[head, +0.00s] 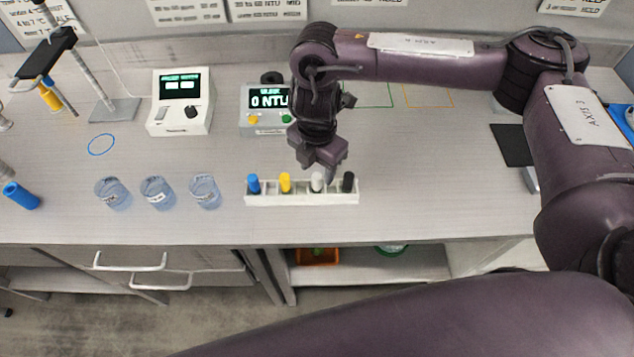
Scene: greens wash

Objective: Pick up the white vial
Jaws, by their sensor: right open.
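The white vial (317,181) stands in a white rack (302,198) on the bench, between a yellow vial (285,182) on its left and a black vial (348,181) on its right. A blue vial (254,183) stands at the rack's left end. My right gripper (326,178) is open and points down at the white vial, its fingertips close to the vial's top. I cannot tell whether a finger touches it. My left gripper is out of view.
Three clear beakers (157,192) stand left of the rack. A turbidity meter (264,108) is behind the rack, with another display unit (181,102) to its left. A stand (113,107) is at the back left. A blue tube (20,195) lies far left.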

